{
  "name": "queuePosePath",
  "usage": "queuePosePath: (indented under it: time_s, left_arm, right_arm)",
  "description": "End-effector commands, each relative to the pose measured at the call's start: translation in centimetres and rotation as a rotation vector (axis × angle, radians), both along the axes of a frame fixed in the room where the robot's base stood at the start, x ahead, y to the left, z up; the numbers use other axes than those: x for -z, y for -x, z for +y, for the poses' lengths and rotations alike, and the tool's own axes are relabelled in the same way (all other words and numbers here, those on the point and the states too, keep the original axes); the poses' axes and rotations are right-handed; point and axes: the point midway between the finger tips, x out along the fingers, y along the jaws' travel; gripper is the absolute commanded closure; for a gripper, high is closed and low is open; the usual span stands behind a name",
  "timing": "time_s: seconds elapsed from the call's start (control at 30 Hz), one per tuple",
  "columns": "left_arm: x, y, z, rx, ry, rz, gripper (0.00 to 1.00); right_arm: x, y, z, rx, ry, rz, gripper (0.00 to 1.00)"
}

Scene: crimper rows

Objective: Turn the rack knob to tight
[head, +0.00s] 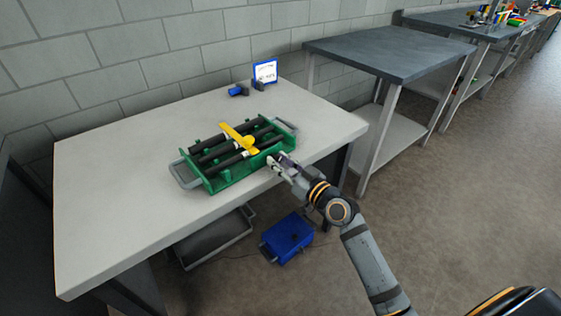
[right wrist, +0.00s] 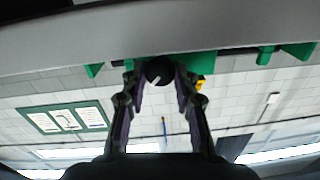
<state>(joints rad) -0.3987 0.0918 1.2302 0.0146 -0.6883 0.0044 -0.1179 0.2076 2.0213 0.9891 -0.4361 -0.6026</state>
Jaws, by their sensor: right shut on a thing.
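The green rack (head: 235,180) sits near the front edge of the white table. It holds several long black bars, and a yellow piece (head: 240,138) lies across them. My right gripper (head: 274,162) is at the rack's front side. In the right wrist view the round black knob (right wrist: 159,70), with a pale line on its face, is between the fingertips of my right gripper (right wrist: 160,78), which is shut on it. Green parts of the rack (right wrist: 215,64) show behind the knob. In the head view the gripper hides the knob. My left gripper is in neither view.
The white table (head: 120,180) has free room left of the rack. A blue-framed sign (head: 265,72) and a small blue item (head: 238,90) stand at the back. A blue box (head: 287,238) is on the floor below. A grey-topped bench (head: 390,48) stands to the right.

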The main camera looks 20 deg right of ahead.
Motion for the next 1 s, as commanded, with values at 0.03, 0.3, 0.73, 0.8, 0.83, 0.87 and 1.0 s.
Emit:
queuePosePath:
  time_s: [0.03,0.3,0.73,0.8,0.83,0.87,1.0]
  left_arm:
    - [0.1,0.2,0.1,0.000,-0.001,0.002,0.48]
    - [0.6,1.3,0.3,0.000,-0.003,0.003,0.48]
    - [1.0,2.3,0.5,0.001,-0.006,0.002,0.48]
    - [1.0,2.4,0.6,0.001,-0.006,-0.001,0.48]
    - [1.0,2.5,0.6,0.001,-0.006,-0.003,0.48]
    - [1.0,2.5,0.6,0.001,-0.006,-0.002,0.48]
    - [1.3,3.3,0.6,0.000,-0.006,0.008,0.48]
  right_arm:
    - [0.0,0.0,0.0,0.001,-0.029,0.013,1.00]
    - [-0.1,0.0,-0.1,0.001,-0.253,0.106,1.00]
    - [0.0,-0.1,-0.2,0.001,-0.592,0.247,1.00]
    - [0.0,-0.1,-0.2,0.001,-0.632,0.264,1.00]
    - [0.0,-0.1,-0.2,0.001,-0.648,0.270,1.00]
    - [0.1,-0.1,-0.2,0.001,-0.664,0.277,1.00]
    - [0.1,-0.1,-0.2,0.001,-0.721,0.301,1.00]
